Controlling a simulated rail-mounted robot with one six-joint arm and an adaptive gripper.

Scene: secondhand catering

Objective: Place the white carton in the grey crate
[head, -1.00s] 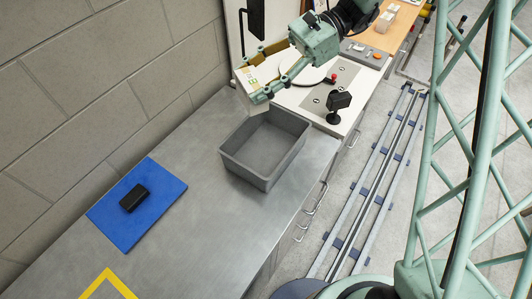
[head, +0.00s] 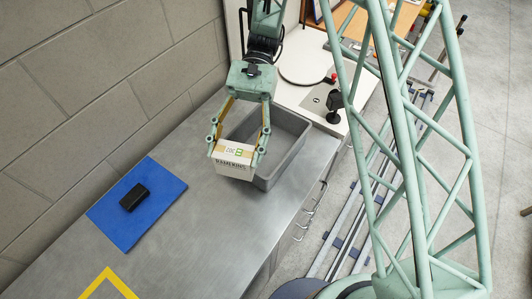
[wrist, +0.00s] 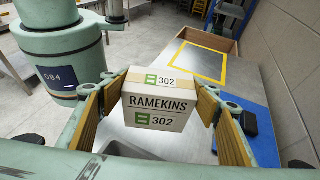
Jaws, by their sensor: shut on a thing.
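The white carton (head: 234,168), printed "RAMEKINS" and "302" with green marks, is held between the two fingers of my gripper (head: 237,153). In the wrist view the carton (wrist: 157,105) sits between the wooden-faced fingers. The grey crate (head: 287,161) stands open on the steel counter. The carton overlaps the crate's near left corner in the head view and hides part of it. I cannot tell its exact height above the counter. My gripper and arm cover part of the crate's opening, and the visible part of its inside looks empty.
A blue mat (head: 164,193) with a black object (head: 134,197) on it lies on the counter (head: 200,240) to the left. Yellow tape (head: 108,277) marks an area at the near end. A brick wall (head: 90,110) runs along the left side. Bare counter lies between mat and crate.

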